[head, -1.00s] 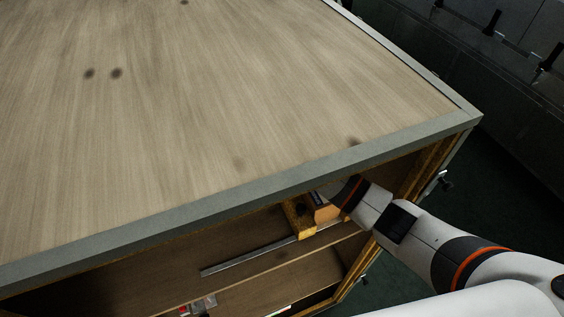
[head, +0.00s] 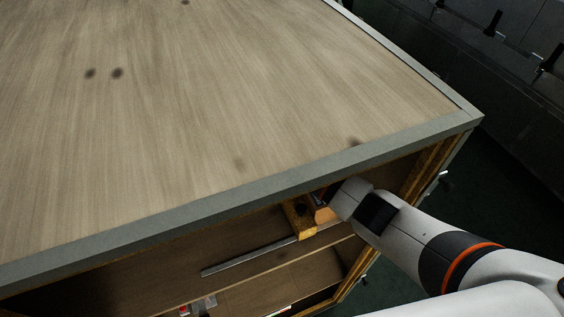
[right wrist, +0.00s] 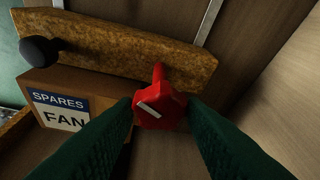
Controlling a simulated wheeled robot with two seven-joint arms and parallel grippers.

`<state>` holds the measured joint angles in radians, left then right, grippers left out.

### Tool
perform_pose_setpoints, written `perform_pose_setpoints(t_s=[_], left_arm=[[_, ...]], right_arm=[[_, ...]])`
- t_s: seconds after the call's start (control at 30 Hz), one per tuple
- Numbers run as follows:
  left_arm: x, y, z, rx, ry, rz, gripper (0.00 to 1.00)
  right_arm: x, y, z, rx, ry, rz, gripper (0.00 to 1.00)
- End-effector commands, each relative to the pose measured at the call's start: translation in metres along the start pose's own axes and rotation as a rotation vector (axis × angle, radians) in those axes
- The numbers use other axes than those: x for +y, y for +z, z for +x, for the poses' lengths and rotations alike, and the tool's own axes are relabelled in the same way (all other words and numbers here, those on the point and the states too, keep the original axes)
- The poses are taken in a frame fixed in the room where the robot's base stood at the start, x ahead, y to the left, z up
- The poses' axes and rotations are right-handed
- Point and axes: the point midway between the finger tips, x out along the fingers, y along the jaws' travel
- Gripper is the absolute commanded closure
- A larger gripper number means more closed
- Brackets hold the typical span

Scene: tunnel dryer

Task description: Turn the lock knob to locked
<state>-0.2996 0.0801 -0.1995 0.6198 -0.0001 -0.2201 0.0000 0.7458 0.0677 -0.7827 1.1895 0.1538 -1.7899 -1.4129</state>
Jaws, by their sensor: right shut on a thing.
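The red lock knob (right wrist: 160,104) with a slanted white mark on its face is in the middle of the right wrist view, just below a worn brown wooden bar (right wrist: 120,45). My right gripper (right wrist: 161,112) is shut on it, with a dark green finger against each side. In the head view my right arm reaches into the open front of the wooden cabinet (head: 220,110), under its grey top edge. The knob and the fingertips are hidden there. My left gripper is not in view.
A black round knob (right wrist: 38,50) is at the bar's left end. A cardboard box labelled SPARES FAN (right wrist: 62,108) is close below the bar. A metal strip (head: 250,257) lies on the shelf inside the cabinet. Dark floor (head: 515,200) is open to the right.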

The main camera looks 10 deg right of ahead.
Motion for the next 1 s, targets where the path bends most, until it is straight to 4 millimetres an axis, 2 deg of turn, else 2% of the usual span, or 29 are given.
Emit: perform_pose_setpoints(t_s=[0.6,1.0], left_arm=[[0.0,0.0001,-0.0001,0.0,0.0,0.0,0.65],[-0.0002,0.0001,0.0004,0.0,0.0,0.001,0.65]], right_arm=[[-0.0056,-0.0012,-0.0007,-0.001,0.222,0.537,0.85],[-0.0073,-0.003,0.0,-0.001,0.322,0.783,0.85]])
